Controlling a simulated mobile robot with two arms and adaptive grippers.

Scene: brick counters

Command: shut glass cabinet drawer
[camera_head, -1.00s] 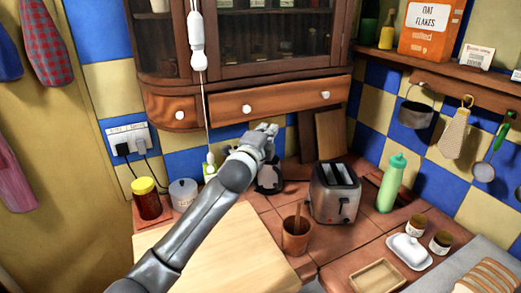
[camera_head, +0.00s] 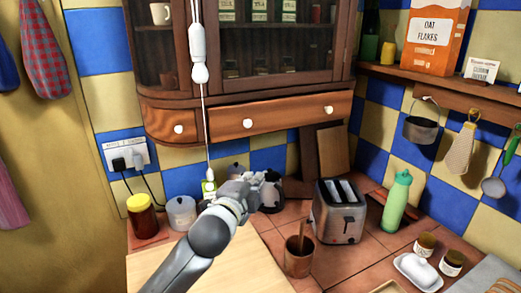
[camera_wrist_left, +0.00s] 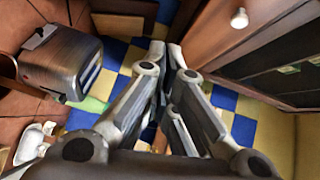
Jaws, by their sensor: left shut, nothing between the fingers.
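The glass cabinet (camera_head: 270,40) hangs on the wall, with a wide wooden drawer (camera_head: 288,115) below its glass doors and a small drawer (camera_head: 160,131) at left. The wide drawer has two white knobs; I cannot tell how far out it stands. My left gripper (camera_head: 268,178) is shut and empty, below the wide drawer and apart from it, above the counter. In the left wrist view the shut fingers (camera_wrist_left: 172,50) show in the middle, with a wooden drawer front (camera_wrist_left: 240,40) and one white knob at upper right. My right gripper is not in view.
A toaster (camera_head: 340,211), a brown pot (camera_head: 299,256), a green bottle (camera_head: 396,202) and a red jar (camera_head: 142,217) stand on the counter. A white cord pull (camera_head: 199,55) hangs in front of the cabinet. A wooden board (camera_head: 333,150) leans on the wall.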

